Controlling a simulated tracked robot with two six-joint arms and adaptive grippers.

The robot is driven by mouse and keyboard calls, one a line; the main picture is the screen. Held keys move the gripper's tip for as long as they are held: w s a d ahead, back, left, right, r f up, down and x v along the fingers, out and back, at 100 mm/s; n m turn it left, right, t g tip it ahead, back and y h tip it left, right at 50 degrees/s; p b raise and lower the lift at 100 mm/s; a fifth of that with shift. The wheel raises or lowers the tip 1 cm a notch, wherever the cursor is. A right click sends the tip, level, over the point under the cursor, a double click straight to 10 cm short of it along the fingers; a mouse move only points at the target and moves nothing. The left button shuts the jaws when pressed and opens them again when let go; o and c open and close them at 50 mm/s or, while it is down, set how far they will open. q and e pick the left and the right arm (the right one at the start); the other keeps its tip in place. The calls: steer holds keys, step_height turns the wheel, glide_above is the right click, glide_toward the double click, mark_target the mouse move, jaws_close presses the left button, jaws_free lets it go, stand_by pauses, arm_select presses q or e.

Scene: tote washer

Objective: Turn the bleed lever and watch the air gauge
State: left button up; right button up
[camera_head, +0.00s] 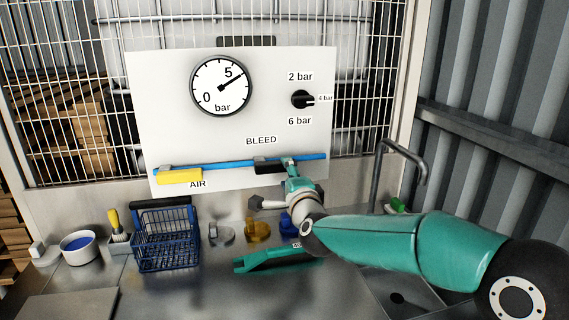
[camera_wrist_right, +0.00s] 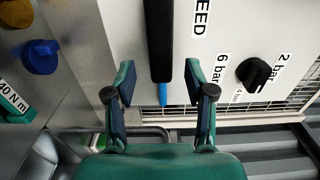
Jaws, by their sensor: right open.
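The air gauge (camera_head: 222,86) is a round white dial marked 0, 5 and bar on the white panel (camera_head: 165,110). Its needle points up and right, just past the 5. The black bleed lever (camera_head: 268,167) lies along the blue pipe (camera_head: 220,164) below the word BLEED. My right gripper (camera_head: 290,166) is at the right end of this lever. In the right wrist view the open fingers (camera_wrist_right: 163,84) stand either side of the blue pipe's line, with the black lever (camera_wrist_right: 160,40) just beyond them and gaps on both sides. My left gripper is not in view.
A yellow lever (camera_head: 180,176) sits above the word AIR. A black selector knob (camera_head: 302,99) points toward 4 bar. Below are a blue basket (camera_head: 166,240), a bowl (camera_head: 80,246), a teal tool (camera_head: 275,260) and a bent tap (camera_head: 408,155). A wire mesh stands behind the panel.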

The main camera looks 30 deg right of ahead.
steer(key=shift+p+x, duration=0.45)
steer(key=shift+x, duration=1.45)
steer(key=shift+f, duration=0.1)
jaws_close()
